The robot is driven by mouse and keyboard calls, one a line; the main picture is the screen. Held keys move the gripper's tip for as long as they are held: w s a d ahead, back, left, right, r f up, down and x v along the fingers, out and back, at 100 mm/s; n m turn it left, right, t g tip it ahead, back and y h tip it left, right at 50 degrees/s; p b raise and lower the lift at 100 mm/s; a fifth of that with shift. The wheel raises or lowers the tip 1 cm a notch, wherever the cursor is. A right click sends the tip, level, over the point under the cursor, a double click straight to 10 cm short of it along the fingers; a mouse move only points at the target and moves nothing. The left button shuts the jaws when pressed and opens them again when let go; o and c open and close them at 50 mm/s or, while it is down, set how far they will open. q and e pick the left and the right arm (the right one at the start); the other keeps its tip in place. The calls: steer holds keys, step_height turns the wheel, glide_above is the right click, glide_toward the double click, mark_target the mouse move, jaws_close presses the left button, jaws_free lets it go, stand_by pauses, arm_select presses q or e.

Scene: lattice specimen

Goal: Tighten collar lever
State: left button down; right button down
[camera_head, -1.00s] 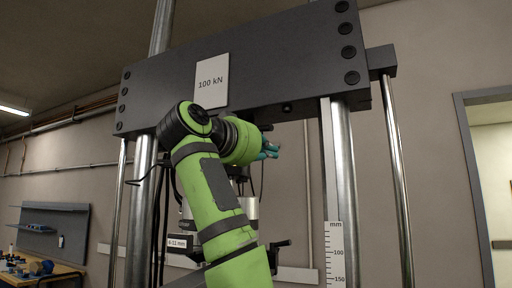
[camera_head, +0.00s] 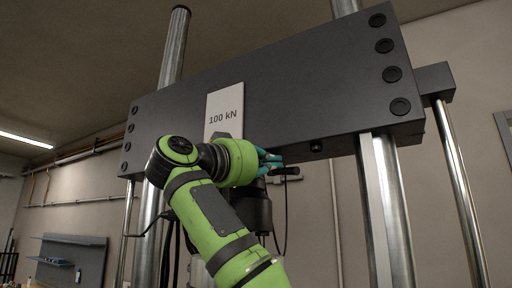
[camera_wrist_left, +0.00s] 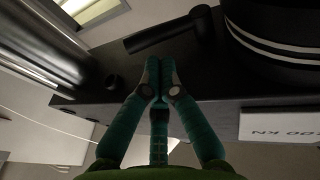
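The collar lever (camera_head: 285,171) is a short black bar at the top of the black collar (camera_head: 252,208), under the crosshead. In the left wrist view the lever (camera_wrist_left: 157,37) is a dark rod beside the large round collar (camera_wrist_left: 275,25). My left gripper (camera_head: 270,160) has teal fingers and is up at the lever. In the left wrist view its fingertips (camera_wrist_left: 160,63) are together, with nothing visible between them, close to the lever. I cannot tell whether they touch it. My green arm hides part of the collar. My right gripper is not in view.
The dark crosshead (camera_head: 310,80) with a 100 kN plate (camera_head: 224,108) spans just above the gripper. Steel columns (camera_head: 388,210) stand on both sides. A thin cable (camera_head: 284,225) hangs by the collar. A blue-grey wall panel (camera_head: 68,258) is at far left.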

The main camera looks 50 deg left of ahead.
arm_select(q)
steer(key=shift+w+r, duration=0.15)
steer(key=shift+w, duration=0.3)
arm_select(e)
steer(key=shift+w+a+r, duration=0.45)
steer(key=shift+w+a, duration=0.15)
